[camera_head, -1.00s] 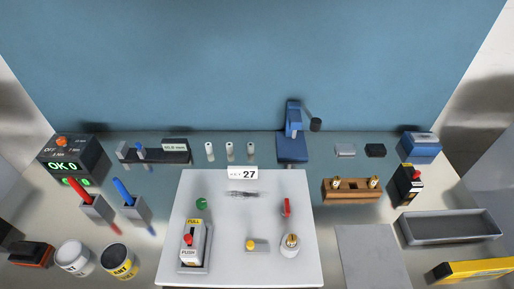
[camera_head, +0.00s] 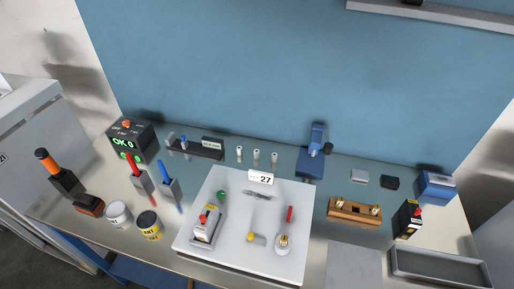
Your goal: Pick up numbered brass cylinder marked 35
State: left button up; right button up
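A wooden block (camera_head: 354,213) stands on the bench right of the white board (camera_head: 254,267). It carries two small brass cylinders, one at its left end (camera_head: 337,202) and one at its right end (camera_head: 376,210). Another brass-coloured piece (camera_head: 284,239) sits on a pale round base on the board. Any numbers on the brass are too small to read, so I cannot tell which is marked 35. A card on the board (camera_head: 261,178) reads 27. Neither of my grippers is in view.
An empty grey tray (camera_head: 440,283) and a flat grey plate (camera_head: 353,267) lie at the front right. A blue press (camera_head: 312,158) stands at the back. Pots, pen holders and an orange-handled tool (camera_head: 47,161) fill the left. A grey cabinet (camera_head: 35,120) stands beyond the left end.

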aim_at(284, 239)
jog(key=l, duration=0.4)
jog(key=j+z, duration=0.35)
jog(key=l+u, duration=0.35)
jog(key=k+l+u, duration=0.15)
jog(key=l+u, duration=0.2)
jog(key=k+l+u, duration=0.1)
jog(key=l+u, duration=0.25)
jog(key=l, duration=0.1)
